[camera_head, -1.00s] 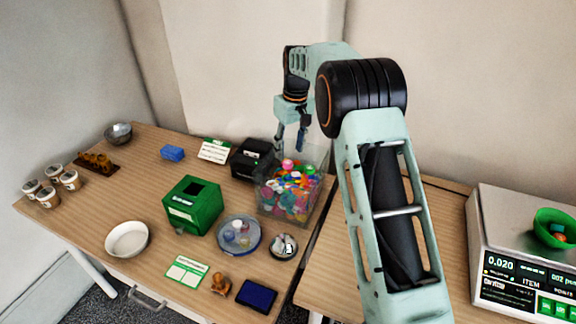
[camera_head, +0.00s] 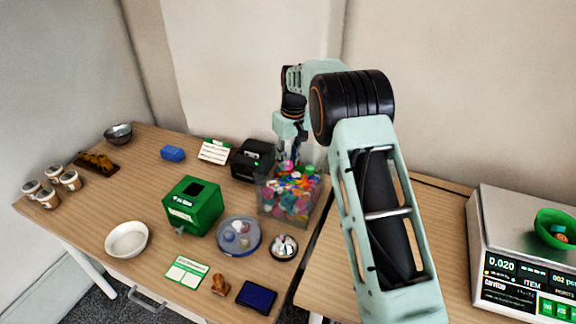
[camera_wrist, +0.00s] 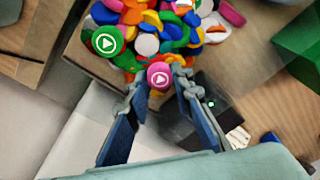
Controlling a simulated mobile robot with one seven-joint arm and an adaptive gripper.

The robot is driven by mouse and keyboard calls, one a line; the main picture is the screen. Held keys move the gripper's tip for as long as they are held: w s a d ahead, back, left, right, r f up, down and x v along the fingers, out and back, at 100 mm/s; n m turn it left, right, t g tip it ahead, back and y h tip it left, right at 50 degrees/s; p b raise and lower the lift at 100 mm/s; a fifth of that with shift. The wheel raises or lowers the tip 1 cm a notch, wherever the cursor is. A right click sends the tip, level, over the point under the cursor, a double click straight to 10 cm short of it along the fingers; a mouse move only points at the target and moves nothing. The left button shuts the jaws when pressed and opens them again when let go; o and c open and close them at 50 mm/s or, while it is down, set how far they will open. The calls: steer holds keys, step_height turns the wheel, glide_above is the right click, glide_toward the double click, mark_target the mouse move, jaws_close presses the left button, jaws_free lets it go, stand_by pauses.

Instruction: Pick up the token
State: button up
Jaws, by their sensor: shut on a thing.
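A clear bin (camera_head: 272,206) full of many-coloured tokens stands at the right end of the left table. My gripper (camera_head: 288,163) reaches down to the top of the pile in the head view. In the wrist view my gripper (camera_wrist: 160,79) has its two blue fingers either side of a pink token (camera_wrist: 160,76) with a white play mark, and is shut on it. A green token (camera_wrist: 107,41) with the same mark lies beside it at the left. The fingertips partly cover the tokens below.
A black box (camera_head: 250,160) stands left of the bin, with a green box (camera_head: 193,205) farther left. A round tray (camera_head: 239,250) and a silver bell (camera_head: 284,247) stand in front. A scale (camera_head: 510,262) sits on the right table.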

steer(key=shift+r, duration=0.1)
steer(key=shift+r, duration=0.55)
steer(key=s+d+r, duration=0.6)
steer(key=s+r, duration=0.5)
steer(key=s, duration=0.1)
steer(key=shift+s+r+b, duration=0.3)
steer(key=shift+r+b, duration=0.05)
steer(key=shift+b, duration=0.05)
steer(key=shift+d, duration=0.1)
